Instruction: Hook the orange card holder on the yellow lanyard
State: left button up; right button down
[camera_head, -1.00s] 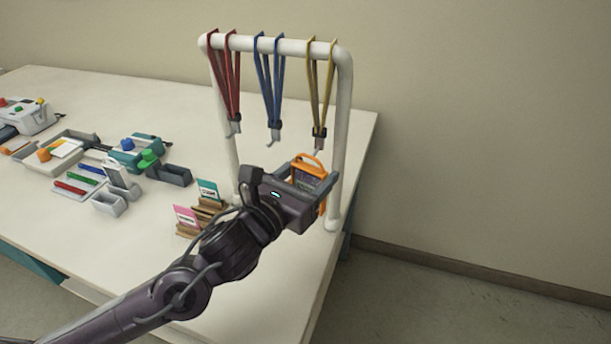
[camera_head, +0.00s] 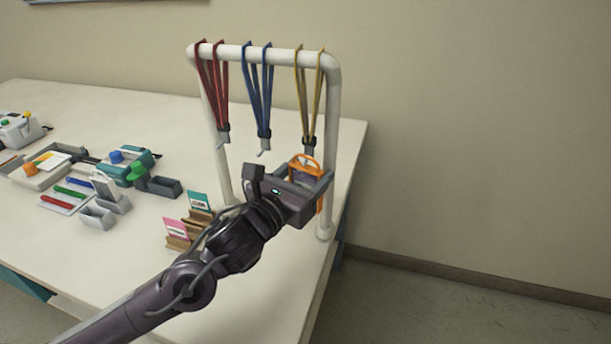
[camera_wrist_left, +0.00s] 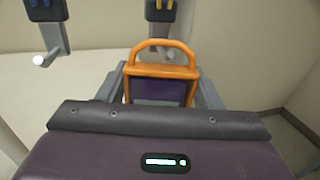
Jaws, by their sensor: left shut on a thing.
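The orange card holder (camera_head: 306,165) has a loop handle on top and a dark purple middle. My left gripper (camera_head: 312,181) is shut on it and holds it upright, handle up, near the right post of the rack. The yellow lanyard (camera_head: 309,100) hangs from the right part of the rack's bar, with a black clip (camera_head: 309,141) and grey hook at its lower end. In the left wrist view the card holder (camera_wrist_left: 163,71) is between the fingers, and the yellow lanyard's clip (camera_wrist_left: 160,12) shows above and behind its loop. I cannot tell whether hook and loop touch. My right gripper is not seen.
The white rack (camera_head: 333,130) also carries a red lanyard (camera_head: 213,90) and a blue lanyard (camera_head: 258,90) to the left. Small card stands (camera_head: 177,241) are left of my gripper. Trays and tools fill the table's left side. The table's right edge is close.

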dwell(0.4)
pick_arm(q)
jog(key=o, duration=1.1)
jog(key=shift+c, duration=0.2)
jog(key=b+v, duration=0.2)
jog(key=v, duration=0.4)
jog(key=shift+s+a+f, duration=0.1)
jog(key=shift+s+a, duration=0.15)
jog(key=shift+s, duration=0.1)
jog(key=shift+s+a, duration=0.25)
jog(key=shift+s, duration=0.2)
